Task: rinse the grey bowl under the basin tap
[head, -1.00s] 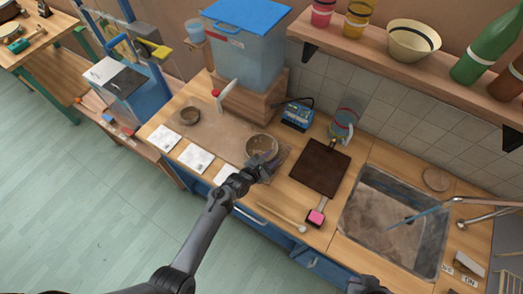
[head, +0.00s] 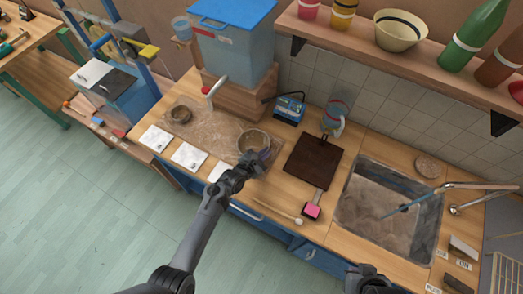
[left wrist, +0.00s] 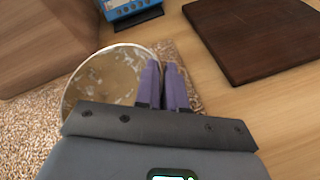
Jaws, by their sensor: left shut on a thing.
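The grey bowl (head: 251,138), with a brownish, flecked inside, sits at the right end of a speckled mat on the wooden counter. In the left wrist view the bowl (left wrist: 105,75) lies at the left of the fingers. My left gripper (head: 258,160) is at the bowl's near right side. Its purple fingers (left wrist: 164,85) are close together, shut on the bowl's rim. The basin (head: 350,212) is sunk into the counter at the right. The tap (head: 455,187) reaches over it from the right, with a bluish streak below its spout. My right gripper (head: 368,278) shows only partly at the bottom edge.
A dark brown board (head: 313,160) and a pink-ended brush (head: 312,211) lie between bowl and basin. A blue-lidded tank (head: 235,55) with a spout stands behind the mat (head: 205,128). A blue box (head: 289,107) and a jug (head: 334,118) stand behind the board. A shelf runs above.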

